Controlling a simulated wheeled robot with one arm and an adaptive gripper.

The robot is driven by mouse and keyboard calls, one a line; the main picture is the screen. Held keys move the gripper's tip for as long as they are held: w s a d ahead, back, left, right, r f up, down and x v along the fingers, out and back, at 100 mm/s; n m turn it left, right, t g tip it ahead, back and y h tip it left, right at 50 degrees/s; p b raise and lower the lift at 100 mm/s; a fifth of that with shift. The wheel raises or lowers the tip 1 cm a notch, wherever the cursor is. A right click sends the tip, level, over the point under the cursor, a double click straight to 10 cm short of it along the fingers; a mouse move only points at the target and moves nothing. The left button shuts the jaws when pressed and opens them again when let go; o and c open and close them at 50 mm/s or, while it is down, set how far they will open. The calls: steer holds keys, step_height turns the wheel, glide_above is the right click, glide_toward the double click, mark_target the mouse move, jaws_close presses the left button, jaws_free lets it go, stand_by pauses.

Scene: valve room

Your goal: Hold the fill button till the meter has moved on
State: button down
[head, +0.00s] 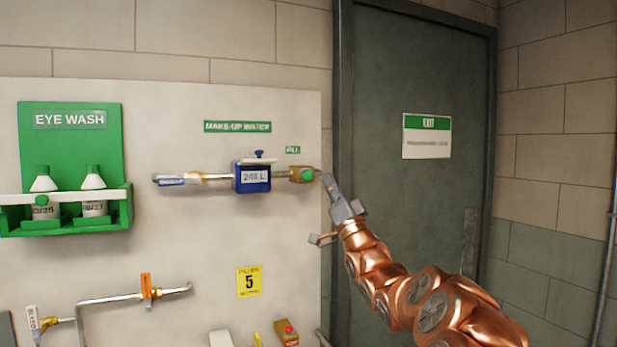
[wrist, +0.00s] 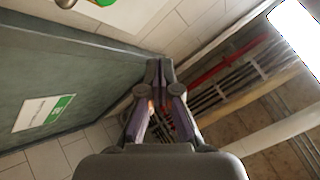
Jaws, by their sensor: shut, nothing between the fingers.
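The green fill button (head: 307,175) sits on a brass fitting at the right end of the make-up water pipe, under a small green label (head: 293,150). The blue meter (head: 252,177) is on the same pipe to its left and seems to read 245 L, though the digits are blurred. My gripper (head: 324,177) is shut and empty, its tip just right of the button in the head view. I cannot tell whether it touches the fitting. In the wrist view my gripper (wrist: 159,65) shows with its fingers together, and neither button nor meter is clearly seen there.
A green eye wash station (head: 70,170) with two bottles hangs at the left. A lower pipe with an orange handle (head: 146,287) and a yellow sign (head: 249,281) are below. A dark exit door (head: 440,220) stands behind my arm. A red button box (head: 287,333) is at the bottom.

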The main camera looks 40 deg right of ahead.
mark_target(308, 170)
steer(key=w+d+p, duration=0.2)
steer(key=w+p, duration=0.3)
steer(key=w, duration=0.3)
steer(key=shift+w+d, duration=0.15)
steer(key=shift+d, duration=0.25)
steer(key=shift+w, duration=0.1)
stand_by(1.2)
steer(key=shift+w+d, duration=0.15)
steer(key=shift+w, duration=0.15)
steer(key=shift+w+d+p, duration=0.15)
steer(key=shift+w+p, duration=0.15)
steer(key=shift+w, duration=0.2)
stand_by(1.0)
steer(key=shift+s, duration=0.1)
stand_by(0.8)
steer(key=shift+s+a+b, duration=0.3)
steer(key=shift+s+b, duration=0.45)
steer(key=shift+s, duration=0.05)
